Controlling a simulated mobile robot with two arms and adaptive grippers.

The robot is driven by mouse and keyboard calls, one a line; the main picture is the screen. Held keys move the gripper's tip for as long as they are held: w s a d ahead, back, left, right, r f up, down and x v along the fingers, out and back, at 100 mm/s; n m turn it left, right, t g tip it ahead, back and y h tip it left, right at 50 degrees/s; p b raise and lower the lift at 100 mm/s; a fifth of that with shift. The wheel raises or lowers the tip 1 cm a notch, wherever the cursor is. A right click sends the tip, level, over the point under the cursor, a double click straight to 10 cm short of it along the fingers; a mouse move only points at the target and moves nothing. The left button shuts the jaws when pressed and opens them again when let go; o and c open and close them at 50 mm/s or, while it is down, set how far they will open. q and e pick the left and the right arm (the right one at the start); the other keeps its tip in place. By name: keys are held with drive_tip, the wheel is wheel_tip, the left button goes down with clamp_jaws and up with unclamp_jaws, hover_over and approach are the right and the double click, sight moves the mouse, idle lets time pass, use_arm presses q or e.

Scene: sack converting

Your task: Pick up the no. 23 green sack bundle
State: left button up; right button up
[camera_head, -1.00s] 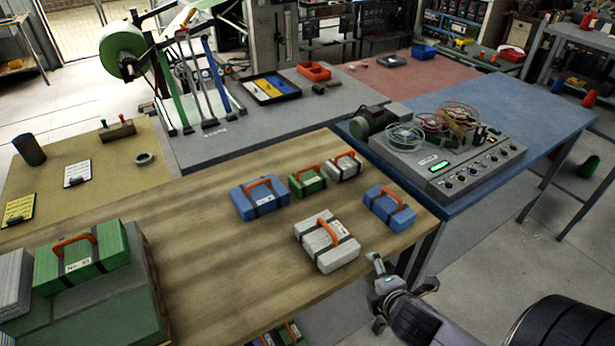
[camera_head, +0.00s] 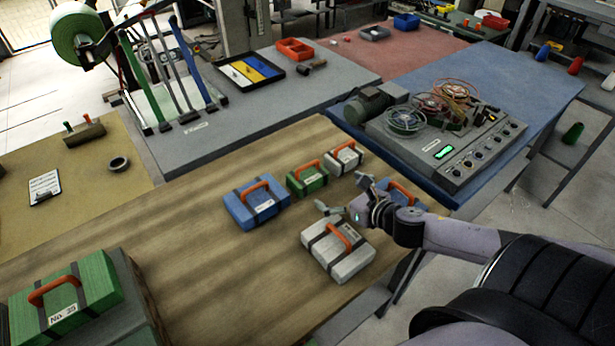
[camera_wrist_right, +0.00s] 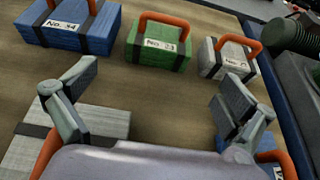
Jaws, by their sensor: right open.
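A small green sack bundle (camera_head: 309,182) with an orange handle and dark straps lies on the wooden table between a blue and a white bundle. In the right wrist view its label on the green bundle (camera_wrist_right: 158,50) seems to read No. 23. My right gripper (camera_head: 345,194) is open and empty, above the table on the near side of the small green bundle. In the right wrist view the fingers (camera_wrist_right: 158,92) are spread, short of it. My left gripper is out of view.
A blue bundle (camera_head: 256,207), a white one (camera_head: 346,158) and a larger white one (camera_head: 330,259) surround the small green bundle. Another blue bundle (camera_head: 404,190) is partly behind my right gripper.

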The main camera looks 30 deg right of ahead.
sight(312, 178)
drive_tip(key=x, duration=0.3)
drive_tip(key=shift+w+r, duration=0.1)
drive_tip(key=p+x, duration=0.1)
drive_tip(key=x, duration=0.2)
drive_tip(key=shift+w, duration=0.25)
drive_tip(key=shift+x, duration=1.1)
drive_tip(key=shift+w+a+f, duration=0.1)
drive_tip(key=shift+w+f, duration=0.25)
drive_tip(key=shift+w+p, duration=0.2)
drive_tip(key=shift+p, duration=0.15)
drive_tip(key=p+x, duration=0.1)
drive_tip(key=x, duration=0.3)
drive_tip(key=shift+f, duration=0.15)
drive_tip(key=shift+w+f, duration=0.1)
drive_tip(key=shift+w, duration=0.1)
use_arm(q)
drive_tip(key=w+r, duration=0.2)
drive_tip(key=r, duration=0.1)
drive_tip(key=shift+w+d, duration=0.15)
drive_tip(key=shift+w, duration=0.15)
